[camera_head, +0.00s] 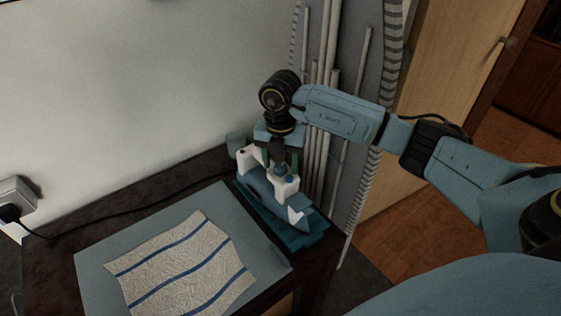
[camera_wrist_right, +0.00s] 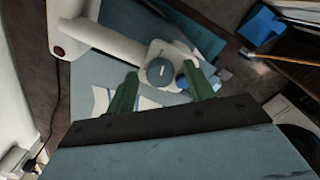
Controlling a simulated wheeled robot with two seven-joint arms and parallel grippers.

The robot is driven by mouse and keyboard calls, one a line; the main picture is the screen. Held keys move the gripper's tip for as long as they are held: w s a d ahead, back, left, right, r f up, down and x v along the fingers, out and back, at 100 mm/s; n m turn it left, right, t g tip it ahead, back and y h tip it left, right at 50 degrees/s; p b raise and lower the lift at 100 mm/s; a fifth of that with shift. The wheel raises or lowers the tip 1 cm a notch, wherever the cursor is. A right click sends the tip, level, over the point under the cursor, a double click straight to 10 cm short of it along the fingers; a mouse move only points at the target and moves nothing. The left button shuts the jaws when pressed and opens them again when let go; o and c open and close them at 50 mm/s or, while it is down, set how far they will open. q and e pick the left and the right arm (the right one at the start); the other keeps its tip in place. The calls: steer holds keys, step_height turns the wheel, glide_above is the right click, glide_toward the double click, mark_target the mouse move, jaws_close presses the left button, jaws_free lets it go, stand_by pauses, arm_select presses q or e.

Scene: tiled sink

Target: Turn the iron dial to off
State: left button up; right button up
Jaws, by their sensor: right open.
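The iron (camera_head: 264,188), blue and white, sits on a teal base (camera_head: 268,226) at the right end of the dark counter. Its round blue dial (camera_wrist_right: 160,71) shows in the right wrist view on the white body, with a light mark on its face. My right gripper (camera_head: 281,160) reaches down over the iron from above. In the wrist view its two green fingers (camera_wrist_right: 160,90) are apart, one on each side of the dial and nearer the camera. I cannot tell whether they touch it. My left gripper is not in view.
A grey-blue board (camera_head: 105,262) with a striped cloth (camera_head: 182,268) lies left of the iron. A black cord (camera_head: 120,212) runs to a wall socket (camera_head: 17,196). Pale vertical pipes (camera_head: 325,90) stand close behind and right of the iron.

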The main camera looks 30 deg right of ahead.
steer(key=shift+c, duration=0.3)
steer(key=c, duration=0.9)
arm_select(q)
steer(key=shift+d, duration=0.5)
arm_select(e)
steer(key=shift+n, duration=0.3)
steer(key=n, duration=0.2)
steer(key=shift+n, duration=0.4)
steer(key=n, duration=0.3)
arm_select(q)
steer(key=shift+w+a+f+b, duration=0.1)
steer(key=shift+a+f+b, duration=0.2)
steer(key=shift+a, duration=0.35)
arm_select(e)
steer(key=shift+n, duration=1.3)
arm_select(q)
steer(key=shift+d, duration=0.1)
